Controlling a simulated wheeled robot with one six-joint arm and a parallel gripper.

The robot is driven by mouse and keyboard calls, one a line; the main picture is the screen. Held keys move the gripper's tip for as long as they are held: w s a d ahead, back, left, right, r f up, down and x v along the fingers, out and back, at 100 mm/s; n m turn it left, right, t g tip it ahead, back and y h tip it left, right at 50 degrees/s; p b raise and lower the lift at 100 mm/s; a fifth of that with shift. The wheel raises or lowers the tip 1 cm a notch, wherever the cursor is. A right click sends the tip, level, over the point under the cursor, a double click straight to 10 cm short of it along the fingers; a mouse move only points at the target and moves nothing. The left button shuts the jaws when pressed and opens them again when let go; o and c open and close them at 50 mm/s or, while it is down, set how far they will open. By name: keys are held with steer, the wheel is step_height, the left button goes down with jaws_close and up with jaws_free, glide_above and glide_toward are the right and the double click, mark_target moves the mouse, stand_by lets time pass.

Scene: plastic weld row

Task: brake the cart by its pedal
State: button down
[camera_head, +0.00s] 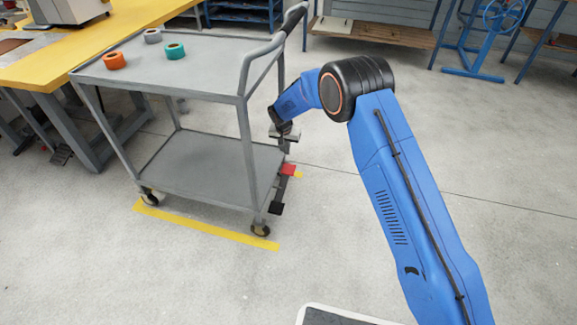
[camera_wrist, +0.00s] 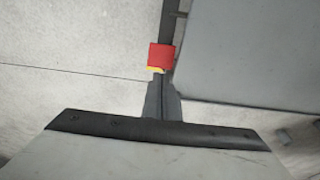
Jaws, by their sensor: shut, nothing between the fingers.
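The grey cart (camera_head: 212,166) stands left of my arm, with two shelves and small wheels. A red pedal (camera_head: 288,169) sits low at its right end, on a dark bar; a black pedal (camera_head: 276,208) sits on the same side, nearer to me. My gripper (camera_head: 285,148) points down just above the red pedal in the head view. In the wrist view the shut, empty fingers (camera_wrist: 162,88) lie just below the red pedal (camera_wrist: 161,57) in the picture. I cannot tell whether they touch it. The cart's grey shelf (camera_wrist: 250,50) fills the upper right there.
Three tape rolls, two orange and grey at left and one teal (camera_head: 175,51), rest on the cart's top. A yellow-topped bench (camera_head: 45,72) stands at the left. Yellow floor tape (camera_head: 205,226) runs along the cart's near side. The floor right of my arm is clear.

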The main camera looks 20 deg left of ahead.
mark_target(289, 167)
steer(key=shift+f, duration=0.1)
steer(key=x, duration=1.4)
steer(key=shift+w, duration=0.1)
steer(key=shift+w+f+g, duration=0.35)
steer(key=shift+f+g, duration=0.15)
steer(key=shift+g, duration=0.1)
steer(key=shift+w+f+g, duration=0.15)
steer(key=shift+f+g, duration=0.3)
steer(key=shift+w+f+g, duration=0.2)
steer(key=shift+f+g, duration=0.25)
steer(key=shift+f, duration=0.05)
steer(key=shift+w+f, duration=0.15)
steer(key=shift+f, duration=0.4)
steer(key=shift+w+f, duration=0.15)
steer(key=shift+f, duration=0.45)
